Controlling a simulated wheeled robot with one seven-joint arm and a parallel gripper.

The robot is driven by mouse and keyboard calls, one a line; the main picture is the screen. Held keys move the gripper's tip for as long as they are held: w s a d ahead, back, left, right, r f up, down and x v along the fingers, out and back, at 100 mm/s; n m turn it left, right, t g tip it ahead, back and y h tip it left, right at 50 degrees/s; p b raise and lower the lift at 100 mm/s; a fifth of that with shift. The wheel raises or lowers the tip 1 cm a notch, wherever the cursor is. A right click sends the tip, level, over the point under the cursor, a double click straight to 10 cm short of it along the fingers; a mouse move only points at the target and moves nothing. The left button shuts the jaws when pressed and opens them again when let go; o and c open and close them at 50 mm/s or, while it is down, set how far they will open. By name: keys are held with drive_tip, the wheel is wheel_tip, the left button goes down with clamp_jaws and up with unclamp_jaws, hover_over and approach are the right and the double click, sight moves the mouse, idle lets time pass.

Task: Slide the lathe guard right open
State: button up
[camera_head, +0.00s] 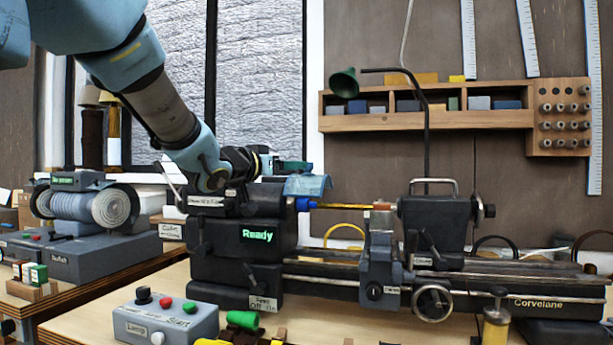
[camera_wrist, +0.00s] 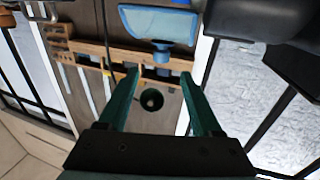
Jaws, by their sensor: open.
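The lathe guard (camera_head: 307,186) is a pale blue, see-through curved shield over the spindle end at the right side of the headstock (camera_head: 225,240). In the wrist view the guard (camera_wrist: 160,27) is a blue panel with a narrower stub, just beyond my fingertips. My gripper (camera_head: 297,167) is at the top of the headstock, close behind or above the guard. In the wrist view its two green fingers (camera_wrist: 160,73) are spread with nothing held between them. The guard appears apart from the fingers. The headstock display reads "Ready".
A yellow rod (camera_head: 345,206) runs right from the blue spindle nose. The tailstock (camera_head: 432,225) and carriage (camera_head: 380,262) stand along the bed. A green lamp (camera_head: 344,83) hangs above. A control box (camera_head: 165,320) sits in front, a wound coil machine (camera_head: 85,207) to the left.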

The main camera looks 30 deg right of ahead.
sight(310, 178)
drive_tip(key=p+x, duration=0.2)
drive_tip(key=x, duration=0.8)
drive_tip(key=shift+f, duration=0.1)
drive_tip(key=shift+a, duration=0.1)
drive_tip(key=shift+c, duration=0.2)
clamp_jaws()
drive_tip(key=shift+w, duration=0.1)
idle(0.8)
